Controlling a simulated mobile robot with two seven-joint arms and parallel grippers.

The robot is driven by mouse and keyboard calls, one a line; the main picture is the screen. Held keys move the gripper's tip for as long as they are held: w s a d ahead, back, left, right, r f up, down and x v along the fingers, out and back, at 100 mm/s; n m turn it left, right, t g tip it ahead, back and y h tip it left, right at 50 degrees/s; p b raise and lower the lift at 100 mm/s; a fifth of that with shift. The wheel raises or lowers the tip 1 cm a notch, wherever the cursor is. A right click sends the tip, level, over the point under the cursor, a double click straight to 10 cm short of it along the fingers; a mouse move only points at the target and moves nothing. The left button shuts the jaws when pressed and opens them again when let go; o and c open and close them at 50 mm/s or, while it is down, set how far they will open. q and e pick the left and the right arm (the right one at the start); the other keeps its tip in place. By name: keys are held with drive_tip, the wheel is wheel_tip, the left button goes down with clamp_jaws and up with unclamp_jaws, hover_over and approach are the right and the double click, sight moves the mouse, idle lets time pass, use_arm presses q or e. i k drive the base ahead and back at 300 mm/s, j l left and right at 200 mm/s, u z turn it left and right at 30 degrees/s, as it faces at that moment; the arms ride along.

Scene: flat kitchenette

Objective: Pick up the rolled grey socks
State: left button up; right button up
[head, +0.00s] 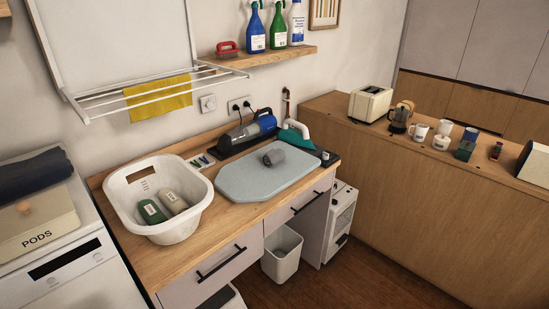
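A small grey rolled bundle (273,157), which looks like the rolled grey socks, lies near the back edge of the pale blue-grey board (245,185) on the wooden counter. It has a darker end at its lower left. Nothing visible touches it except the board beneath. Neither of my grippers shows in the head view.
A white basket (135,222) with two bottles stands left of the board. Behind the board are a blue handheld vacuum (252,130) and an iron with teal (292,135). A drying rack (150,98) and shelf (265,58) hang above. The board's front is clear.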

sight(272, 158)
drive_tip(key=l+u, duration=0.1)
drive_tip(key=u, duration=0.35)
drive_tip(key=i+l+u, duration=0.1)
drive_tip(key=u, duration=0.35)
drive_tip(key=l+u, duration=0.1)
drive_tip(key=u, duration=0.35)
drive_tip(key=l+u, duration=0.35)
drive_tip(key=l, duration=0.15)
drive_tip(key=l+u, duration=0.4)
drive_tip(key=k+l+u, duration=0.15)
drive_tip(key=l, duration=0.25)
drive_tip(key=l+u, duration=0.1)
drive_tip(key=l, duration=0.25)
drive_tip(key=k+l+u, duration=0.15)
drive_tip(key=l, duration=0.2)
drive_tip(key=k+l, duration=0.15)
drive_tip(key=l, duration=0.2)
drive_tip(key=k+l+u, duration=0.1)
drive_tip(key=l, duration=0.25)
drive_tip(key=k+l, duration=0.2)
drive_tip(key=l, duration=0.15)
